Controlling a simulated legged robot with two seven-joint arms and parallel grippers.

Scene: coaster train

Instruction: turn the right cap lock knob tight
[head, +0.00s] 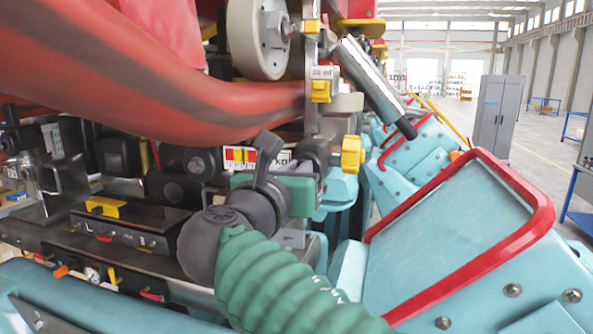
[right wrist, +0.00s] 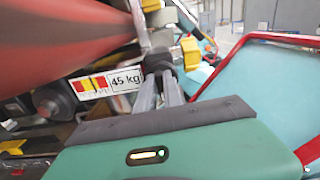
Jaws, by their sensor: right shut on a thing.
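A dark, rounded knob (head: 314,149) sits at the middle of the machine, below the grey upright bracket. It also shows in the right wrist view (right wrist: 157,61), straight ahead of the fingers. My right gripper (right wrist: 160,78) has its two grey fingers close together with their tips at this knob, shut on it. In the head view the right gripper's green body (head: 290,190) is seen from behind, and its fingers are mostly hidden. I cannot tell from the view how far the knob is turned. My left gripper is not in view.
A yellow knob (head: 353,154) stands close to the right of the dark knob. A large red tube (head: 150,75) crosses above. A "45 kg" label (right wrist: 122,78) is beside the fingers. A pale blue seat shell with a red rim (head: 460,235) is close on the right.

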